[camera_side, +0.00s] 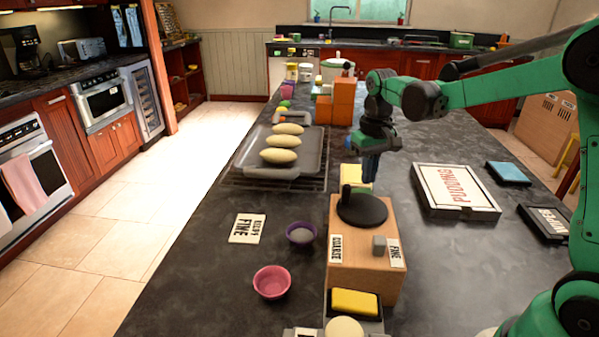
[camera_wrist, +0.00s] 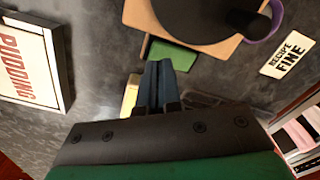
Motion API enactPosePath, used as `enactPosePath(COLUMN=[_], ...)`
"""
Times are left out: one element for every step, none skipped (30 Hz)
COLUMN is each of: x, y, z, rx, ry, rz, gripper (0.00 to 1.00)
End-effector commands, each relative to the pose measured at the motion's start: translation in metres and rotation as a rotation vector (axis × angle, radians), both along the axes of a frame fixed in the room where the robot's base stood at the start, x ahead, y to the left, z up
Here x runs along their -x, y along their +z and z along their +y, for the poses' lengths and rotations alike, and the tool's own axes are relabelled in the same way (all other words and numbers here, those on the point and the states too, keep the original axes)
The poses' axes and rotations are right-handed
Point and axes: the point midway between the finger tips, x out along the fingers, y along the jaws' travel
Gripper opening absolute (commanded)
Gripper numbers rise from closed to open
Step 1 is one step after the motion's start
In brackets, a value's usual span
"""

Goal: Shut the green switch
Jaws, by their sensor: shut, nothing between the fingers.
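A wooden box (camera_side: 365,245) with a round black disc (camera_side: 362,209) on top and COARSE and FINE labels stands on the dark counter. A flat green piece (camera_wrist: 172,55) sticks out from the box's far side in the wrist view; it looks like the green switch, but I cannot tell its position. In the side view it is mostly hidden behind the box. My gripper (camera_side: 371,176) is shut and empty, pointing down behind the box. In the wrist view my gripper's fingertips (camera_wrist: 159,66) overlap the green piece's lower edge; I cannot tell whether they touch it.
A yellow block (camera_side: 354,172) lies behind the box, beside my fingers. A PUDDING box (camera_side: 455,191) lies to the right. A tray (camera_side: 257,163) with several yellow loaves is at the left. A purple bowl (camera_side: 301,232) and pink bowl (camera_side: 271,281) stand left of the wooden box.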

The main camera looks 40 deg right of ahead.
Motion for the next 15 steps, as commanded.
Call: enactPosePath(x=[-0.0001, -0.0001, -0.0001, -0.0001, -0.0002, -0.0002, -0.0002, -0.0002, -0.0002, -0.0003, -0.0003, -0.0003, -0.0003, -0.0003, -0.0004], y=[-0.0004, -0.0008, -0.0013, -0.0018, -0.0022, -0.0028, -0.0033, -0.0038, -0.0044, -0.0049, -0.0054, -0.006, -0.0065, -0.007, -0.0075], z=[0.0, 0.0, 0.0, 0.0, -0.0001, -0.0001, -0.0001, -0.0001, -0.0001, -0.0001, -0.0001, -0.0001, -0.0001, -0.0001, -0.0001], rx=[0.0, 0.0, 0.0, 0.0, 0.0, 0.0, 0.0, 0.0, 0.0, 0.0, 0.0, 0.0, 0.0, 0.0, 0.0], ry=[0.0, 0.0, 0.0, 0.0, 0.0, 0.0, 0.0, 0.0, 0.0, 0.0, 0.0, 0.0, 0.0, 0.0, 0.0], rz=[0.0, 0.0, 0.0, 0.0, 0.0, 0.0, 0.0, 0.0, 0.0, 0.0, 0.0, 0.0, 0.0, 0.0, 0.0], gripper=[0.0, 0.0, 0.0, 0.0, 0.0, 0.0, 0.0, 0.0, 0.0, 0.0, 0.0, 0.0, 0.0, 0.0, 0.0])
